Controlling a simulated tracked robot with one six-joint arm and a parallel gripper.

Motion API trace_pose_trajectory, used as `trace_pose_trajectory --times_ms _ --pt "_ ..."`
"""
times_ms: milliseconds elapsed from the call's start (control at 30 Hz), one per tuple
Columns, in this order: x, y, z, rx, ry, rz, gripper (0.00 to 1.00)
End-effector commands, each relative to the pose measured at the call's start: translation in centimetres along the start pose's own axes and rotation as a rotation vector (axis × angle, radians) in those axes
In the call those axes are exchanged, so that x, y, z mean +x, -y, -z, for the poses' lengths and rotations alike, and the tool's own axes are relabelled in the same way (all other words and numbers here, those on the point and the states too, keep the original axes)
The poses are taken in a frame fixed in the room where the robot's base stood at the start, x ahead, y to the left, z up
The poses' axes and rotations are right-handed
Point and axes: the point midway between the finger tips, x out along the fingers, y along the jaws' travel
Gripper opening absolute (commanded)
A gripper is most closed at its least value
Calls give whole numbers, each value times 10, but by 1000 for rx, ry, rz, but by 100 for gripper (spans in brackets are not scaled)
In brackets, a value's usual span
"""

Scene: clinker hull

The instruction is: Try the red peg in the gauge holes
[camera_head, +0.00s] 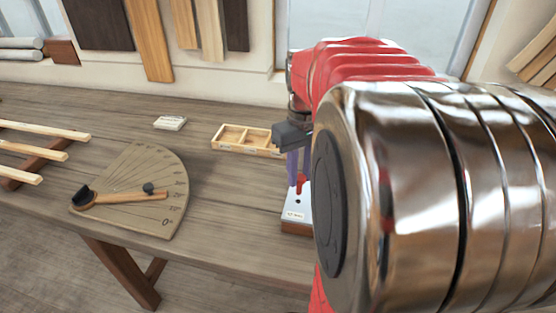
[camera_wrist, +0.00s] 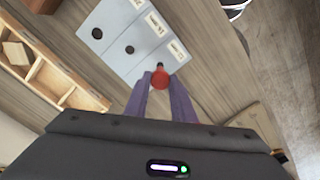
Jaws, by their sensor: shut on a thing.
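The red peg (camera_head: 301,182) is between the purple fingers of my gripper (camera_head: 298,172), which are shut on it. In the wrist view the round red end of the peg (camera_wrist: 160,79) shows between the fingertips (camera_wrist: 160,84). The gauge (camera_head: 297,214) is a pale-topped block with a wooden base, partly hidden by my arm. In the wrist view the gauge (camera_wrist: 115,18) shows labels and two dark holes, (camera_wrist: 97,33) and (camera_wrist: 129,50). I cannot tell whether the peg touches the gauge or is in a hole.
A compartmented wooden tray (camera_head: 214,141) stands behind the gauge; a small wood block (camera_wrist: 16,53) lies in it. A quarter-circle angle board (camera_head: 135,185) with a pivoting arm lies left. The bench between is clear.

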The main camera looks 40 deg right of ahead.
Motion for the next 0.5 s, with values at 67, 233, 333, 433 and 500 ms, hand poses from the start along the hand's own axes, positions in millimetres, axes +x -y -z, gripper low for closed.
trace_pose_trajectory --times_ms 67,233,333,433,500 --pt "1 0 0 0 1 0 2" --pt "9 0 -1 0 2 -1 2" --pt "14 0 -1 0 2 -2 2" --pt "19 0 -1 0 1 -3 2" --pt "20 0 -1 0 1 -4 2"
